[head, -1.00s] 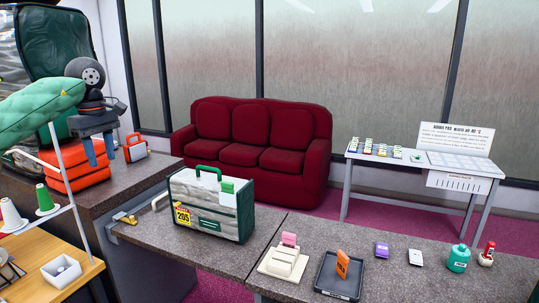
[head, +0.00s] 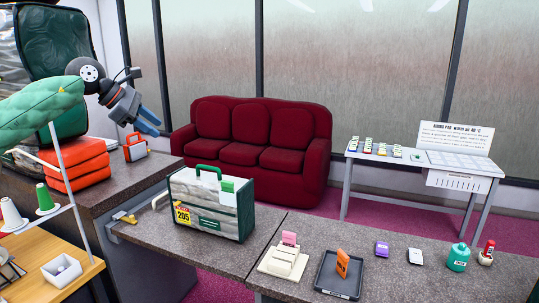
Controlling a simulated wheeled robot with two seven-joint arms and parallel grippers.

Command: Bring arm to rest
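My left gripper (head: 148,125) is in the head view at the upper left, at the end of a green-sleeved arm. Its blue fingers point down and to the right, in the air in front of the window and left of the red sofa. The fingers overlap in this view, so their gap cannot be judged. Nothing shows held between them. My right gripper is not in view.
A bagged comforter (head: 215,206) with tag 205 stands on the grey counter (head: 225,262). Folded orange items (head: 76,165) and a small orange case (head: 135,147) sit on the left counter. A black tray (head: 338,284), pink stamp and bottles stand at the right.

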